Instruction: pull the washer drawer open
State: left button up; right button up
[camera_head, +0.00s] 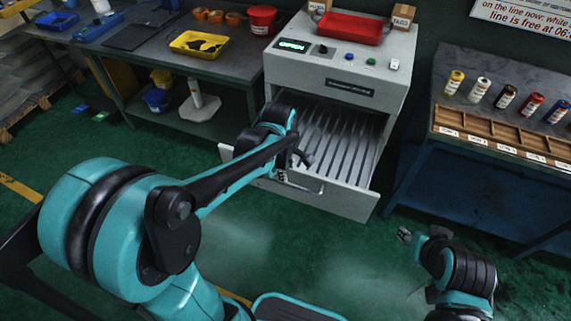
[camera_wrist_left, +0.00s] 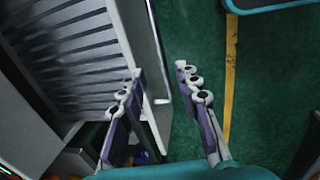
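The washer (camera_head: 338,78) is a light grey cabinet at the back centre of the head view. Its drawer stands pulled out, with a ribbed inside (camera_head: 335,135) showing and its front panel (camera_head: 340,198) low down. A bar handle (camera_head: 305,187) runs along the drawer front; part of it (camera_wrist_left: 161,101) shows in the left wrist view. My left gripper (camera_head: 283,177) is at the handle's left part. In the wrist view its fingers (camera_wrist_left: 159,85) are spread, with the drawer's front edge and handle between them; contact is unclear. My right gripper (camera_head: 404,234) is low at the right, apart from the drawer.
A workbench (camera_head: 225,66) with a yellow tray (camera_head: 199,44) stands left of the washer. A blue bench (camera_head: 480,185) with several bottles stands right. A red tray (camera_head: 349,28) sits on the washer. Green floor (camera_head: 350,250) lies clear before the drawer.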

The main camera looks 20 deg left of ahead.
pick_arm(q)
jog(key=shift+s+r, duration=0.15)
jog(key=shift+r, duration=0.6)
jog(key=shift+s+r, duration=0.15)
jog(key=shift+r, duration=0.55)
jog(key=s+r+m+t, duration=0.2)
jog(key=s+m, duration=0.4)
jog(key=m, duration=0.2)
jog(key=s+r+m+t, duration=0.2)
jog(key=s+m, duration=0.4)
jog(key=m, duration=0.3)
jog(key=shift+s+d+m+t, duration=0.15)
jog(key=shift+d+m+t, duration=0.15)
jog(key=shift+t, duration=0.2)
jog(key=shift+a, duration=0.15)
